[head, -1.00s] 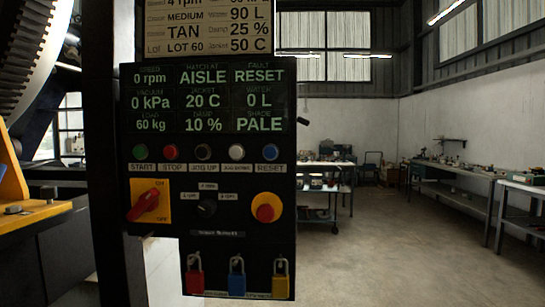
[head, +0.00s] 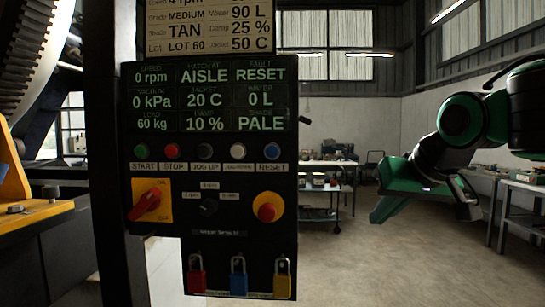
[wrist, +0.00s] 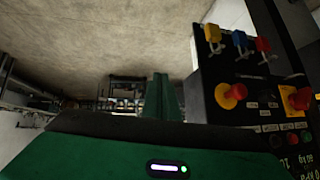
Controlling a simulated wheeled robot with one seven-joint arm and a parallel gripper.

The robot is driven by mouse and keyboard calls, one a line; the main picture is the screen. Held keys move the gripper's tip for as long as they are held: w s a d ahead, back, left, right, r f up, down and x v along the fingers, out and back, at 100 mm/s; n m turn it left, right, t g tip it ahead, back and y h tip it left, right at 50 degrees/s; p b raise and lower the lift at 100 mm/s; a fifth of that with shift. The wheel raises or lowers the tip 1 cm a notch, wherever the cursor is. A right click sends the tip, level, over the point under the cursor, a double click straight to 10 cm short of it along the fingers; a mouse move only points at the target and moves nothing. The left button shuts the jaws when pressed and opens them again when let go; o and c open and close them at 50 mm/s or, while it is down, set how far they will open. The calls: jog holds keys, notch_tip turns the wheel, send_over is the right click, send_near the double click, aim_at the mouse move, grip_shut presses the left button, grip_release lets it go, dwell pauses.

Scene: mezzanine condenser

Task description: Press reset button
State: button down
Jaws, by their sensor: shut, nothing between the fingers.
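The RESET button (head: 271,151) is a blue round button at the right end of the button row on the dark control panel (head: 160,243) in the head view. Its label is below it. My gripper (head: 384,212) is to the right of the panel, apart from it, with its green fingers slanting down to the left. In the wrist view the fingers (wrist: 161,84) are together with nothing between them. That view shows the panel upside down at the right; its button row is dark and partly visible, and I cannot make out the blue button there.
The panel also carries green, red, dark and white buttons, a red emergency stop (head: 267,208) on yellow, a red rotary switch (head: 148,204) and three padlocks (head: 238,276). The display reads FAULT RESET. Workbenches (head: 521,190) stand behind; the floor right of the panel is open.

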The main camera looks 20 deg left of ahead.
aim_at(275, 149)
jog(key=s+a+r+n+y, duration=0.2)
jog(key=a+r, duration=0.4)
jog(key=a, duration=0.4)
jog(key=s+a+r+n+y, duration=0.1)
jog(key=s+a+r+y, duration=0.2)
jog(key=a, duration=0.7)
notch_tip(275, 149, up, 3)
jog(key=shift+s+a+n, duration=0.25)
jog(key=shift+s+n, duration=0.15)
jog(key=shift+s, duration=0.7)
jog(key=shift+w, duration=0.1)
jog(key=shift+w+a, duration=0.35)
jog(key=shift+w, duration=1.05)
jog(key=shift+w+a, duration=0.3)
jog(key=shift+w, duration=1.15)
jog(key=shift+w+a, duration=0.35)
jog(key=shift+w, duration=1.05)
jog(key=shift+w, duration=0.1)
jog(key=shift+w+a, duration=0.1)
jog(key=shift+w, duration=0.15)
